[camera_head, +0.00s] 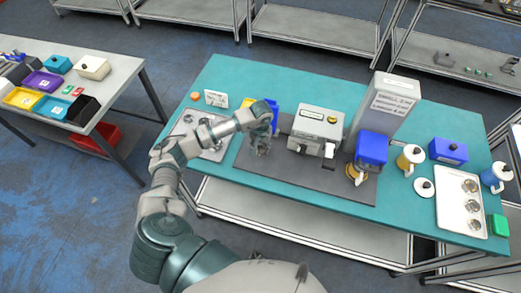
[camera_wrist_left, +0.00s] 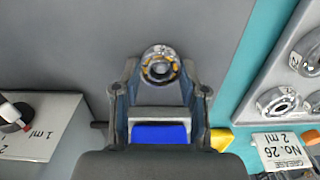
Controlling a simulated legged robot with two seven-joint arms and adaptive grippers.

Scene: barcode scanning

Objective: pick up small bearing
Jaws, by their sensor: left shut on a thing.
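A small metal bearing (camera_wrist_left: 160,66), ring-shaped with orange-brown marks, sits between the fingertips of my left gripper (camera_wrist_left: 158,82) in the left wrist view. The gripper is shut on it. In the head view my left gripper (camera_head: 262,149) points down over the left part of the dark grey mat (camera_head: 330,187); the bearing is too small there to make out. A light tray (camera_wrist_left: 281,78) with several other bearings lies to the right in the wrist view; it is at the left of the teal table in the head view (camera_head: 213,153). My right gripper is not in view.
A grey machine (camera_head: 318,125) stands on the mat right of the gripper, beside a tall grey box (camera_head: 388,100) and a blue-topped container (camera_head: 372,147). A second bearing tray (camera_head: 453,213) lies far right. The mat's front strip is clear. A bin table (camera_head: 125,78) stands left.

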